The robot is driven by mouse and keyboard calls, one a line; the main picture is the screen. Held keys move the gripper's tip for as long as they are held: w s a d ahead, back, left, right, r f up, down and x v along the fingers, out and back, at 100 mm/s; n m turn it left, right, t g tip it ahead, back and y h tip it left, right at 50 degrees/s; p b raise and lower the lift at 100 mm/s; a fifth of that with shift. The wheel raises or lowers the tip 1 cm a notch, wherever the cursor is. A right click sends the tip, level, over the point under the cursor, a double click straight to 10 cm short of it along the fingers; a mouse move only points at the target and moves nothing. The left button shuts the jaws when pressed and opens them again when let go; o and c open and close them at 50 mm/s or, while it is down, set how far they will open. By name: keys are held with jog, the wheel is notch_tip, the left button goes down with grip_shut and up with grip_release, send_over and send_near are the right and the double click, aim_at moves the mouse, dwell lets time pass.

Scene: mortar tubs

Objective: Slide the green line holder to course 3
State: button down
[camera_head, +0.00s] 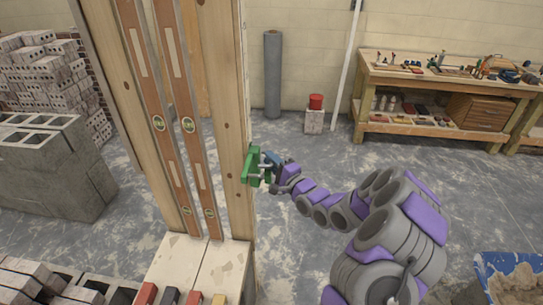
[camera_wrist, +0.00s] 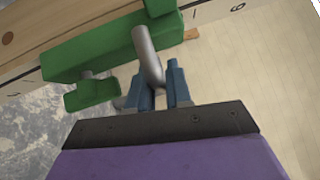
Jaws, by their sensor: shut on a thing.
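The green line holder (camera_head: 251,166) sits on the right side of the upright wooden post (camera_head: 222,80), in the lower half of its visible length. In the wrist view the green holder (camera_wrist: 105,50) lies along the board, with a grey metal rod (camera_wrist: 147,52) standing out from it. My gripper (camera_head: 268,167) reaches it from the right. Its blue fingers (camera_wrist: 161,80) are shut on the holder at the grey rod. The board's edge carries dark marks and a digit (camera_wrist: 238,7) that reads as 6 or 9.
Two brown spirit levels (camera_head: 165,110) lean along the post's left. Grey blocks (camera_head: 50,165) stand at left, coloured pieces (camera_head: 170,297) at the post's foot. A workbench (camera_head: 440,95) is at the back right, a blue mortar tub (camera_head: 488,262) at front right. The floor between is open.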

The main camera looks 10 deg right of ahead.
notch_tip(320, 180, down, 31)
jog(key=b, duration=0.3)
jog(key=shift+b, duration=0.3)
jog(key=c, duration=1.1)
grip_release()
jog(key=shift+c, duration=0.2)
jog(key=p+v, duration=0.3)
jog(key=v, duration=1.4)
jog(key=shift+s+p, duration=0.25)
jog(key=shift+p, duration=0.15)
jog(key=shift+f, duration=0.1)
